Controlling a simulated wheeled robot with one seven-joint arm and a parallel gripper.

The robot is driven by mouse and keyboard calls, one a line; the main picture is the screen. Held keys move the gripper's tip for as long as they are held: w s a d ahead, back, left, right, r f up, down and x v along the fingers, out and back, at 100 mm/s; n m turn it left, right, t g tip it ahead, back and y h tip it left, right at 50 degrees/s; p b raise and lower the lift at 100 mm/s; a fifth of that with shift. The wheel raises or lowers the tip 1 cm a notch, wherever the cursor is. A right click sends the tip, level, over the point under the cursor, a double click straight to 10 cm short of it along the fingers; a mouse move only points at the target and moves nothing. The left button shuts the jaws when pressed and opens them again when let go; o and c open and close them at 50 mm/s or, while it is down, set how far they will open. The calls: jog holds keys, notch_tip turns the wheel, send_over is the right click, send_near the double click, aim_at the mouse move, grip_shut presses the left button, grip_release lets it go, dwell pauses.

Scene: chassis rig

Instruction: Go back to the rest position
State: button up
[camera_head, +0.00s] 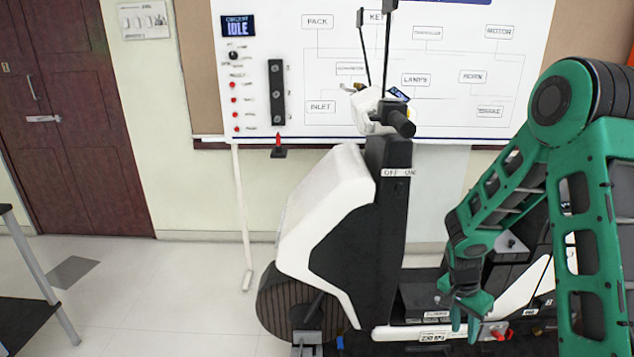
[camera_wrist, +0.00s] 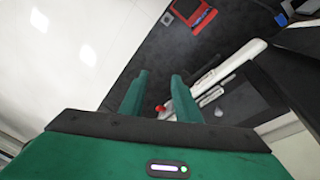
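My gripper (camera_head: 466,318) is at the lower right in the head view, on my green arm. It points down beside the footboard of the white and black scooter (camera_head: 335,215). A small red knob (camera_wrist: 160,108) appears behind the gap between the fingers. In the head view a red part (camera_head: 497,331) lies near the scooter's lower edge, right of the fingers. My arm hides much of the scooter's rear.
A wall board (camera_head: 550,60) with labelled boxes and a display reading IDLE (camera_head: 238,27) stands behind the scooter. A dark door (camera_head: 70,120) is at the left. A dark table (camera_head: 25,318) edges in at lower left. The floor (camera_head: 190,290) between is clear.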

jog(key=s+d+r+n, duration=0.1)
jog(key=s+d+r, duration=0.1)
jog(key=s+r, duration=0.55)
jog(key=s+d+r+n, duration=0.1)
jog(key=s+d+r, duration=0.3)
jog(key=r, duration=0.6)
jog(key=s+a+r+n+y, duration=0.1)
jog(key=s+a+r, duration=0.1)
jog(key=s, duration=0.6)
jog(key=s+a+r+n+y, duration=0.1)
jog(key=s+a+r+n, duration=0.1)
jog(key=s+r, duration=0.3)
jog(key=s, duration=0.3)
jog(key=shift+s+r+y, duration=0.25)
jog(key=shift+s+y, duration=0.15)
